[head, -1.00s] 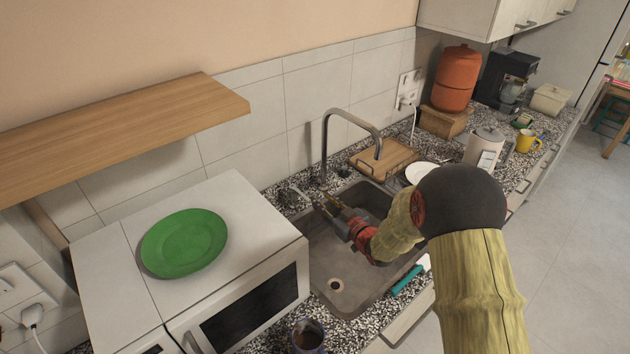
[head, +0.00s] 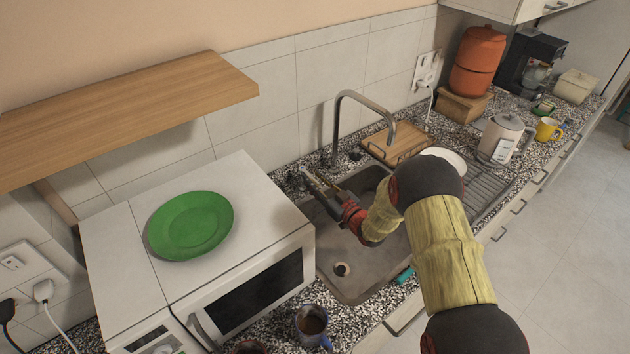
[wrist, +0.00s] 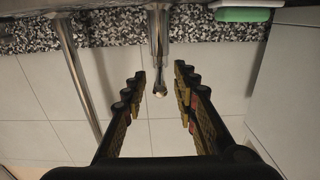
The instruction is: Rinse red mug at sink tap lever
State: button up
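My gripper (head: 318,184) is at the back left of the sink (head: 345,284), beside the base of the tap (head: 338,135). In the wrist view my gripper (wrist: 160,76) is open, its fingers apart with nothing held. A metal lever (wrist: 158,42) with a rounded end shows between the fingertips in the picture; I cannot tell whether they touch it. The tap pipe also shows in the wrist view (wrist: 78,70), left of the fingers. A dark reddish rim (head: 250,347) is cut off at the bottom edge; I cannot tell if it is the red mug. A blue mug (head: 312,321) stands right of it.
A white microwave (head: 262,238) with a green plate (head: 190,226) stands close left of the sink. A wooden shelf (head: 130,112) overhangs it. A drying rack (head: 487,186), a kettle (head: 503,140) and a yellow mug (head: 548,129) are on the right.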

jog(key=shift+w+a, duration=0.1)
jog(key=shift+c, duration=0.9)
grip_shut()
